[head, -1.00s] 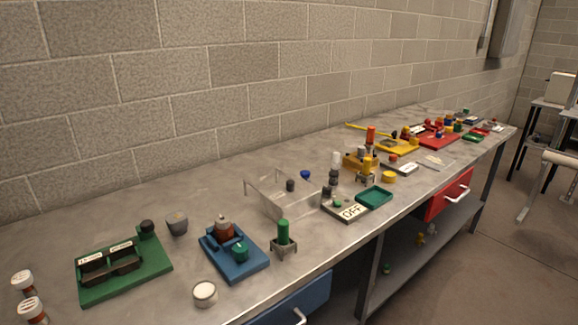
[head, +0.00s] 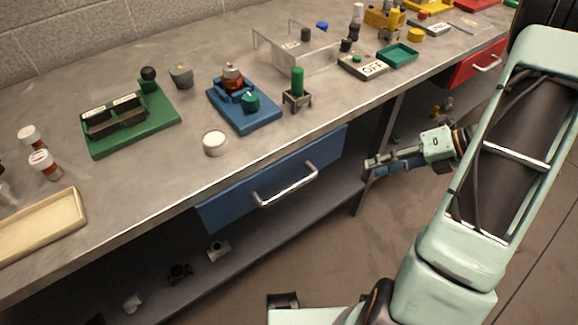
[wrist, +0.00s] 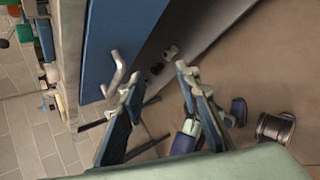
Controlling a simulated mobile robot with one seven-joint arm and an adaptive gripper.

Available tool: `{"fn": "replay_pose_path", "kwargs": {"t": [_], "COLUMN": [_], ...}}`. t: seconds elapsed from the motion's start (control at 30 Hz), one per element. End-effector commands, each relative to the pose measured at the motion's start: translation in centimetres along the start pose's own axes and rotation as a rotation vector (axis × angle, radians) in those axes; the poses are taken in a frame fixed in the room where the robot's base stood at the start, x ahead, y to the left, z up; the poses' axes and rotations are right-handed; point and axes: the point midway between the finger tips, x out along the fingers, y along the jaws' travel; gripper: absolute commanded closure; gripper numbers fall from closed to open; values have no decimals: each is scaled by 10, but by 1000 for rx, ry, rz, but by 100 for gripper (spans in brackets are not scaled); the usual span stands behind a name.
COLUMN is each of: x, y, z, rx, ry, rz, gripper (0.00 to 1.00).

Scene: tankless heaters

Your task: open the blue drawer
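The blue drawer (head: 274,180) is under the front edge of the workbench in the head view and looks closed. Its silver bar handle (head: 286,187) is on its front. In the wrist view the blue drawer (wrist: 112,38) is at upper left, with its handle (wrist: 116,76) left of the fingers. My gripper (head: 368,166) is right of the drawer in the head view, apart from the handle. In the wrist view my gripper (wrist: 158,78) is open with nothing between its fingers.
A red drawer (head: 476,64) is further right along the bench. A lower shelf (head: 262,232) holds small dark and white parts. The benchtop (head: 150,193) carries a green tray (head: 160,127), a blue fixture (head: 262,118) and a beige tray (head: 40,228).

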Motion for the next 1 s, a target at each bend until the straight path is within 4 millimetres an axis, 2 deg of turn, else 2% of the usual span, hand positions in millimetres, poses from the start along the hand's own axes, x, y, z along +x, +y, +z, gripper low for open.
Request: {"fn": "replay_pose_path", "kwargs": {"t": [0.03, 0.1, 0.2, 0.3, 0.57, 1.0], "x": [28, 52, 73, 82, 97, 163], "y": [6, 24, 48, 65, 84, 123], "z": [-23, -43, -60, -67, -70, -64], "rx": [97, 203, 318, 390, 427, 424], "ry": [12, 21, 31, 34, 40, 41], "rz": [113, 251, 410, 511, 571, 566], "gripper": [70, 70, 70, 70, 70, 70]}}
